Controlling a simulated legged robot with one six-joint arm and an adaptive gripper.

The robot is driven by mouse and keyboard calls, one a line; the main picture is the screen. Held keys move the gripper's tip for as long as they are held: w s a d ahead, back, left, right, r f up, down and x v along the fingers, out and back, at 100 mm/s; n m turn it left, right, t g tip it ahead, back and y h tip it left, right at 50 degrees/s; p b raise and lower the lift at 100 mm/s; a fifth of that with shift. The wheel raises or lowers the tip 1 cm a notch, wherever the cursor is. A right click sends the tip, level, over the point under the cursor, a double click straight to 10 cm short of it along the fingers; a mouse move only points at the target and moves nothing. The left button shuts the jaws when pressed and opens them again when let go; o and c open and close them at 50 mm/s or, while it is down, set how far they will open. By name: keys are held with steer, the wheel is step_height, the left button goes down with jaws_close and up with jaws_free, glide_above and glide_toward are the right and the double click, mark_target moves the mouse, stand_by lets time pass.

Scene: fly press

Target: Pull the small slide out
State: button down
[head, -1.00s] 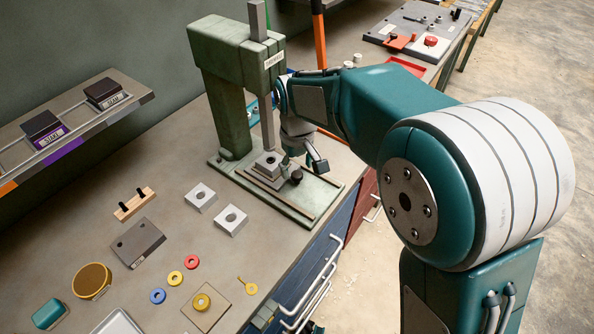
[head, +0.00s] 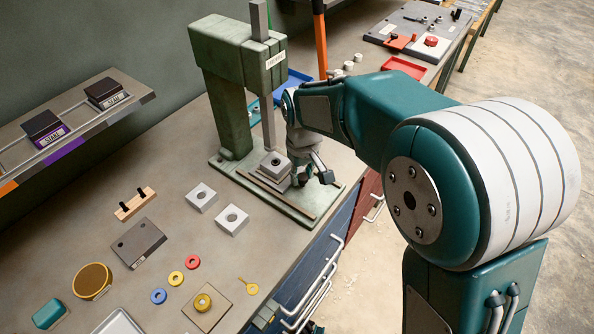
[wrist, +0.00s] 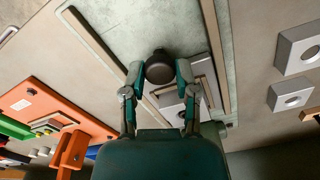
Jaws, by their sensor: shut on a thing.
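The green fly press (head: 232,75) stands at the back of the bench, its ram above a low base plate (head: 300,205) with rails. The small slide (head: 279,180) lies on that base and carries a silver block with a hole (head: 275,164). In the wrist view, the slide's round dark knob (wrist: 160,68) sits between my two fingertips. My gripper (head: 312,179) is shut on this knob, low over the base; it also shows in the wrist view (wrist: 160,76). My fingers and wrist partly hide the slide in both views.
Two loose silver blocks (head: 232,220) lie on the bench left of the base. Rings, a dark plate (head: 138,242) and a wooden peg holder (head: 134,204) lie further left. An orange post (head: 320,40) rises behind the press. The floor beyond the bench's front edge is clear.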

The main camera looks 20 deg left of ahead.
steer(key=s+d, duration=0.3)
steer(key=d, duration=0.7)
steer(key=shift+s, duration=0.4)
steer(key=shift+f, duration=0.1)
steer(key=shift+c, duration=1.9)
jaws_free()
steer(key=shift+d, duration=0.25)
step_height(320, 180, up, 12)
steer(key=shift+w, duration=0.1)
